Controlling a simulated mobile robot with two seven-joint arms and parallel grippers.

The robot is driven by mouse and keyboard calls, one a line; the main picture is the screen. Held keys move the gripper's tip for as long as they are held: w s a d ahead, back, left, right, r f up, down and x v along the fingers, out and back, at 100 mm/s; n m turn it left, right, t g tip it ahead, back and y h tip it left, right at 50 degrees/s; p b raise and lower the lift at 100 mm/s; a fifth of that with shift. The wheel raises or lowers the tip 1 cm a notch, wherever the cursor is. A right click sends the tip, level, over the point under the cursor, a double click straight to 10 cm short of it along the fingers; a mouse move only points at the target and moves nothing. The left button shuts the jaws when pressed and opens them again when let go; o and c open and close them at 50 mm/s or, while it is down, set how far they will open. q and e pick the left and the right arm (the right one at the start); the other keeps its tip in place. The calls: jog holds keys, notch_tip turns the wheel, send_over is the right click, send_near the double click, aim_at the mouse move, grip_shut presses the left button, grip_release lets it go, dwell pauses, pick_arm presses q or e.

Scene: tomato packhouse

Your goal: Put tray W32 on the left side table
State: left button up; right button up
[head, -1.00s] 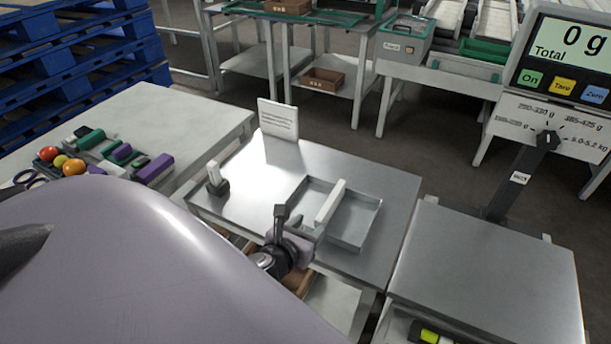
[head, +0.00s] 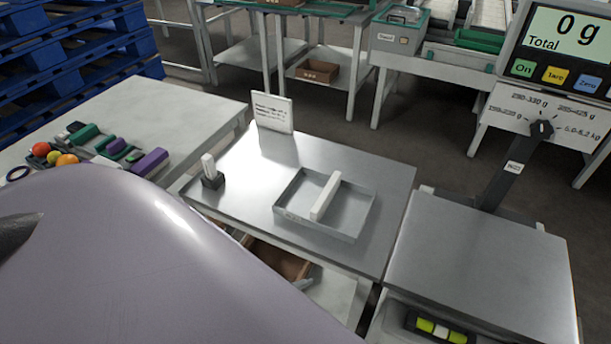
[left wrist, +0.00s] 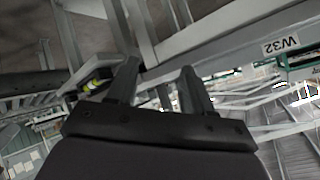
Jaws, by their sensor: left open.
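A label reading W32 (left wrist: 281,45) shows upside down on a pale rail-like edge in the left wrist view. My left gripper is open and empty, its two dark fingers (left wrist: 160,78) apart. My right gripper is out of view.
A small block in a dark holder (head: 212,180) and a sign (head: 272,112) stand on the steel table. A scale (head: 480,260) reading 0 g is at the right.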

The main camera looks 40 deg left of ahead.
pick_arm(q)
jog(key=n, duration=0.2)
jog(key=s+d+n, duration=0.1)
jog(key=n, duration=0.1)
jog(key=s+n, duration=0.1)
jog(key=n, duration=0.1)
jog(key=shift+d+f+h, duration=0.2)
jog(key=shift+h, duration=0.1)
